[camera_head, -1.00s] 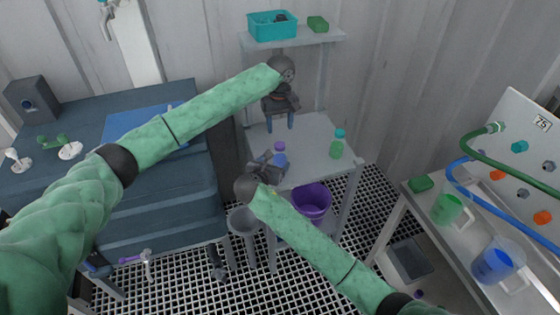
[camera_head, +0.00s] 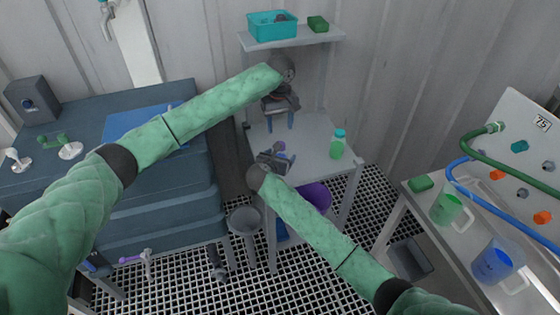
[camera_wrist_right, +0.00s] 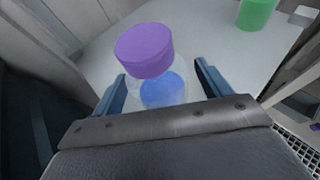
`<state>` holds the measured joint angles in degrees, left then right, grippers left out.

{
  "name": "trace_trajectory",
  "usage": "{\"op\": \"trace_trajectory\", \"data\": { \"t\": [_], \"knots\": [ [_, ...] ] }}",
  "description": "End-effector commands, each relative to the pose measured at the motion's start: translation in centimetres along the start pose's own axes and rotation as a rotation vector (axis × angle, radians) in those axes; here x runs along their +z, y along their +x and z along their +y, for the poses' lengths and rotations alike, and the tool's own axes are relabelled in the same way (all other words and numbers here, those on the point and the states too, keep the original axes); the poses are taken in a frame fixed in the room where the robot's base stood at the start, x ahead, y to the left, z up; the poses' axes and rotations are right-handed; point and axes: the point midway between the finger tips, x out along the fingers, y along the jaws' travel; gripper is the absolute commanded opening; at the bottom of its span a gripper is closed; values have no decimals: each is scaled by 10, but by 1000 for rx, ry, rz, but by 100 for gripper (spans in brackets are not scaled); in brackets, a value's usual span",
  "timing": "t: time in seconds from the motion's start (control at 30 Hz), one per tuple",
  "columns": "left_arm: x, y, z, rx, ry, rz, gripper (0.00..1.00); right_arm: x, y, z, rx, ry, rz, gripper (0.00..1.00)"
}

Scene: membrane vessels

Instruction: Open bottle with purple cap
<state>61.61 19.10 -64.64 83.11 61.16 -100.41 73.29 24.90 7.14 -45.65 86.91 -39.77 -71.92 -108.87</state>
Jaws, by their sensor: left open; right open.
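The bottle with the purple cap stands upright on the small grey table (camera_head: 315,158). In the right wrist view its purple cap (camera_wrist_right: 144,50) is on top, and its clear body with blue contents (camera_wrist_right: 163,90) lies between the finger tips. My right gripper (camera_wrist_right: 160,85) is open, with a finger on either side of the bottle; I cannot tell whether they touch it. In the head view the right gripper mostly hides the bottle, and a bit of purple cap (camera_head: 280,146) shows. My left gripper (camera_head: 278,122) is open, pointing down above the table behind the bottle.
A green bottle (camera_head: 338,144) stands to the right on the same table; it also shows in the wrist view (camera_wrist_right: 256,12). A purple bucket (camera_head: 316,195) is below. A shelf (camera_head: 300,40) with a teal bin (camera_head: 272,26) is behind. The table between the bottles is clear.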

Motion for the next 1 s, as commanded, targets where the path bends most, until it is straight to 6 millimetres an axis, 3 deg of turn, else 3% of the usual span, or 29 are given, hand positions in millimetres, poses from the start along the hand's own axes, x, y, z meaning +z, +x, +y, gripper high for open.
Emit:
{"op": "trace_trajectory", "data": {
  "t": [0.07, 0.4, 0.67, 1.0],
  "knots": [
    [0, 0, 0, 0, 0, 0, 53, 0, 0, 0, 0, 0, 0, 67],
    [0, 0, 0, 0, 0, 0, 53, 0, 0, 0, 0, 0, 0, 0],
    [-6, -8, -4, -15, 35, 19, 53, 0, 0, 0, 0, 0, 0, 0],
    [-5, -6, -4, -19, 441, 12, 53, 0, 0, 0, 0, 0, 0, 0]
  ]
}}
